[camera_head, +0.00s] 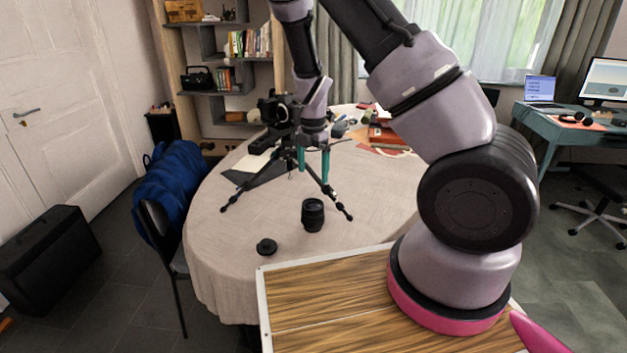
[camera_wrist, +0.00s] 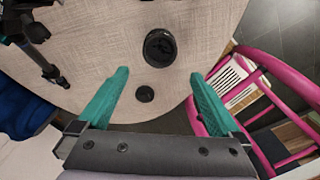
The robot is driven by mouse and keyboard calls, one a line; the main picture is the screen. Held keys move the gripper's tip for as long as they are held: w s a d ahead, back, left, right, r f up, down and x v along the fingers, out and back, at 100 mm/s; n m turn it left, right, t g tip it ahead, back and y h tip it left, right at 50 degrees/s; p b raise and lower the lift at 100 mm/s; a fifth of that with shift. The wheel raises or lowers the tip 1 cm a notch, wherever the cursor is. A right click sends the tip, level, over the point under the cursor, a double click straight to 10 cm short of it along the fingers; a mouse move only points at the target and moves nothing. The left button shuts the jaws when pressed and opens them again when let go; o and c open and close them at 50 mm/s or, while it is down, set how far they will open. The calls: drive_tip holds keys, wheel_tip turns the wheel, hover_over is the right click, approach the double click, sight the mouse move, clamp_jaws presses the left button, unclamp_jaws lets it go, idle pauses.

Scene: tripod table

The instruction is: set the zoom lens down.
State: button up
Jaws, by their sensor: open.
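The zoom lens (camera_head: 313,215), a black cylinder, stands upright on the cloth-covered round table (camera_head: 222,275), near its front edge. In the wrist view the lens (camera_wrist: 160,47) shows from above, just beyond the fingertips and apart from them. My gripper (camera_head: 313,168) is open and empty, with its teal fingers pointing down above the table, higher than the lens.
A small black round piece (camera_head: 266,247) lies left of the lens, nearer the table edge. A tripod (camera_head: 328,190) with a black camera (camera_head: 274,108) stands behind, its legs spread close to the lens. Bare cloth lies left of the lens.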

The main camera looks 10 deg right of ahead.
drive_tip(key=w+d+r+m+t+y, duration=0.1)
drive_tip(key=w+r+m+t, duration=0.25)
drive_tip(key=r, duration=0.45)
drive_tip(key=w+d+r+m+t+y, duration=0.1)
drive_tip(key=w+r+m+t, duration=0.3)
drive_tip(key=r, duration=0.4)
drive_tip(key=s+d+r+m+t+h, duration=0.1)
drive_tip(key=d+r+m, duration=0.3)
drive_tip(key=r, duration=0.2)
drive_tip(key=s+d+r+m+t+h, duration=0.1)
drive_tip(key=s+d+r+m, duration=0.1)
drive_tip(key=d+r+m, duration=0.3)
drive_tip(key=s+d+r+m+g+h, duration=0.1)
drive_tip(key=s+d+r+m, duration=0.2)
drive_tip(key=s+r+m, duration=0.6)
drive_tip(key=s+a+m+y, duration=0.1)
drive_tip(key=s+a, duration=0.3)
drive_tip(key=s, duration=0.4)
drive_tip(key=s+a+m+g+y, duration=0.1)
drive_tip(key=s+a+m+y, duration=0.1)
drive_tip(key=s, duration=0.7)
drive_tip(key=shift+s+a, duration=0.25)
drive_tip(key=shift+a, duration=0.65)
